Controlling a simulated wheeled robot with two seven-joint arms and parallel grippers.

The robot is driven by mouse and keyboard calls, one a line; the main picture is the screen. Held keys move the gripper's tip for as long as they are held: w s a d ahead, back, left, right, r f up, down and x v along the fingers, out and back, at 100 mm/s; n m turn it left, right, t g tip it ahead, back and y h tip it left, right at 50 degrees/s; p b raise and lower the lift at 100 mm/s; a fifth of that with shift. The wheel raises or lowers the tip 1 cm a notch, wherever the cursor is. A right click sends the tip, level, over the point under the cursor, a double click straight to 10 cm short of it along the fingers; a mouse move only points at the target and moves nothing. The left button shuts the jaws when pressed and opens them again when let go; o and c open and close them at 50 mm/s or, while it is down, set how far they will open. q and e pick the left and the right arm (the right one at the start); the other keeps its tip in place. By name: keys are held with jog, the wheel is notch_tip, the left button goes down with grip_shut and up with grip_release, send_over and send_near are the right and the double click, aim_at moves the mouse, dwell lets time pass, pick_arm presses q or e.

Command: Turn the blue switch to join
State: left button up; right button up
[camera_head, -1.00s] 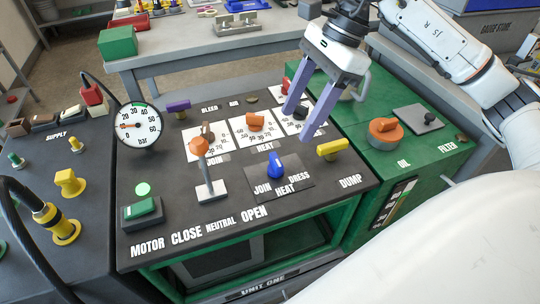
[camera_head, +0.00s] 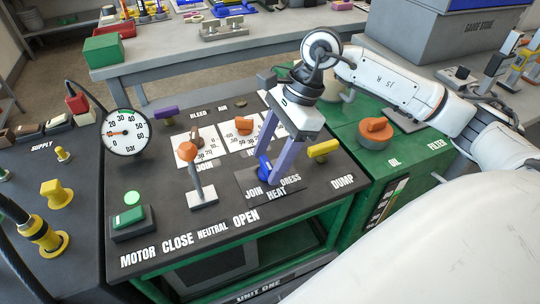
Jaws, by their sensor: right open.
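The blue switch (camera_head: 264,169) stands on a dark plate (camera_head: 250,187) marked JOIN, DRESS and HEAT on the cart's black top. My right gripper (camera_head: 271,171) has its two purple fingers pointing down at the switch, one behind it and one along its right side. The fingers are apart, and they partly hide the switch. I cannot tell whether they touch it or exactly which way its pointer faces. My left gripper is not in view.
A lever with an orange knob (camera_head: 188,151) stands left of the switch. The yellow DUMP handle (camera_head: 323,149) is close on the right.

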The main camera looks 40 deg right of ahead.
jog(key=c, duration=1.1)
jog(key=shift+o, duration=0.3)
